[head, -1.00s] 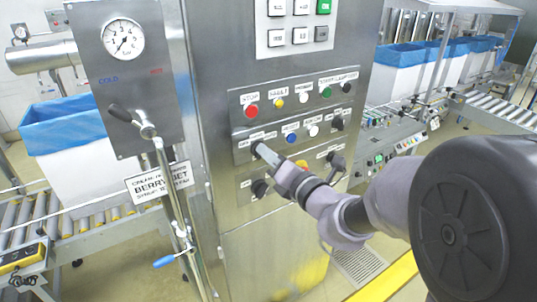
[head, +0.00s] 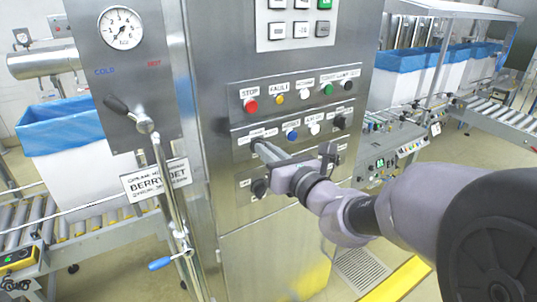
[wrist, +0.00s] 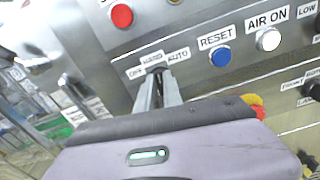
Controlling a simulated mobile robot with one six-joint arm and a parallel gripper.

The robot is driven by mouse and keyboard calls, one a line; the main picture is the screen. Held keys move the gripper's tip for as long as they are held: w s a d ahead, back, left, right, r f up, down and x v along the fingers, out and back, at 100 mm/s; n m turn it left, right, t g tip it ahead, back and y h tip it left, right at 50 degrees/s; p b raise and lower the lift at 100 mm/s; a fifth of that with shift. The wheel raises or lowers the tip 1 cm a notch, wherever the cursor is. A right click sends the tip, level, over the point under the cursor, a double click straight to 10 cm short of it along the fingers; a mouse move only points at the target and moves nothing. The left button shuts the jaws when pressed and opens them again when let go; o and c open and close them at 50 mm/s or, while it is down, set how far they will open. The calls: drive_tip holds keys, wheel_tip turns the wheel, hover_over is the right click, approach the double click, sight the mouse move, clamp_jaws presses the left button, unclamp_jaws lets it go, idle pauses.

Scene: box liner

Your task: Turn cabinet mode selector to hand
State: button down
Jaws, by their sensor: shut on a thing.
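The mode selector (wrist: 157,70) is the leftmost control in the second row of the steel cabinet panel. Labels OFF, HAND and AUTO (wrist: 178,56) are set around it in the wrist view. My gripper (wrist: 158,78) is shut on the selector's dark knob, of which only a small part shows between the fingertips. In the head view my gripper (head: 258,147) reaches in from the lower right and its fingers cover the knob. I cannot tell exactly which label the knob points to.
A blue RESET button (wrist: 220,56) and a white AIR ON button (wrist: 268,39) sit to the right. The red STOP button (head: 250,105) is above. A dark knob (head: 260,188) is below. A lever valve (head: 144,124) and hose stand left of the cabinet.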

drive_tip(key=shift+n+b, duration=0.35)
drive_tip(key=shift+n, duration=0.25)
drive_tip(key=c, duration=1.5)
unclamp_jaws()
drive_tip(key=b+v, duration=0.3)
drive_tip(key=v, duration=1.4)
drive_tip(key=shift+s+d, duration=0.15)
drive_tip(key=shift+s, duration=0.1)
